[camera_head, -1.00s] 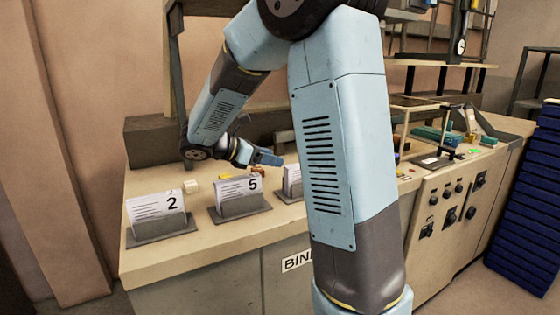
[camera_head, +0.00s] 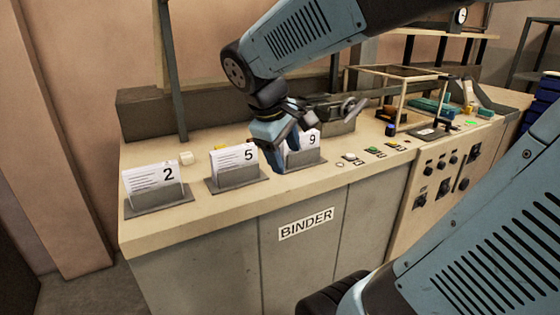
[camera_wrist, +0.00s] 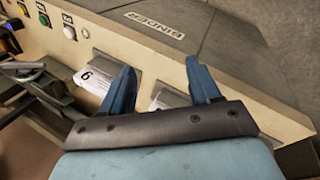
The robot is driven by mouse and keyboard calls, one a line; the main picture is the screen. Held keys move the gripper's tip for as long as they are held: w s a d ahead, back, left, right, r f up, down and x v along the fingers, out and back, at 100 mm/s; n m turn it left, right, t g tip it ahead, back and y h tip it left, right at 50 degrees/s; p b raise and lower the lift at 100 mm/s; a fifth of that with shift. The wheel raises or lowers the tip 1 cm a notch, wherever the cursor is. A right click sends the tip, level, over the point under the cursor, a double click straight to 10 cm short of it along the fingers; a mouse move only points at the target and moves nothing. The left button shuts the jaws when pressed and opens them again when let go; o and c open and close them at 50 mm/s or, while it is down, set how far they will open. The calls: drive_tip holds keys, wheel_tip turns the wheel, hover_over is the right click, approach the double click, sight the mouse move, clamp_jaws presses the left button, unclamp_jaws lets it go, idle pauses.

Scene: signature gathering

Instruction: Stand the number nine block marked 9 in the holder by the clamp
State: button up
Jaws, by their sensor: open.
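The white block marked 9 (camera_head: 313,140) stands in a grey slotted holder (camera_head: 304,158) to the right of the block marked 5 (camera_head: 236,158). My gripper (camera_head: 286,160) is open and empty above the counter, in front of the left part of the 9 block and hiding it. In the wrist view, the 9 block (camera_wrist: 92,80) appears upside down beside the left finger of my gripper (camera_wrist: 163,75), and part of another white block shows between the fingers. The clamp (camera_head: 348,108), a grey metal mechanism, is behind and right of the 9 block, with a grey piece (camera_head: 340,127) below it.
A block marked 2 (camera_head: 155,187) stands in its own holder at the left. Small lit buttons (camera_head: 350,157) line the counter to the right. A thin frame (camera_head: 405,95) rises farther right. The front edge strip is clear.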

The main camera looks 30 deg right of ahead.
drive_tip(key=s+a+r+m+t+y, duration=0.1)
drive_tip(key=s+a+m+t+y, duration=0.2)
drive_tip(key=s+m+y, duration=0.1)
drive_tip(key=shift+s+a+m+t, duration=0.3)
drive_tip(key=shift+s+m, duration=0.4)
drive_tip(key=shift+m, duration=0.2)
drive_tip(key=shift+d, duration=0.1)
idle(0.8)
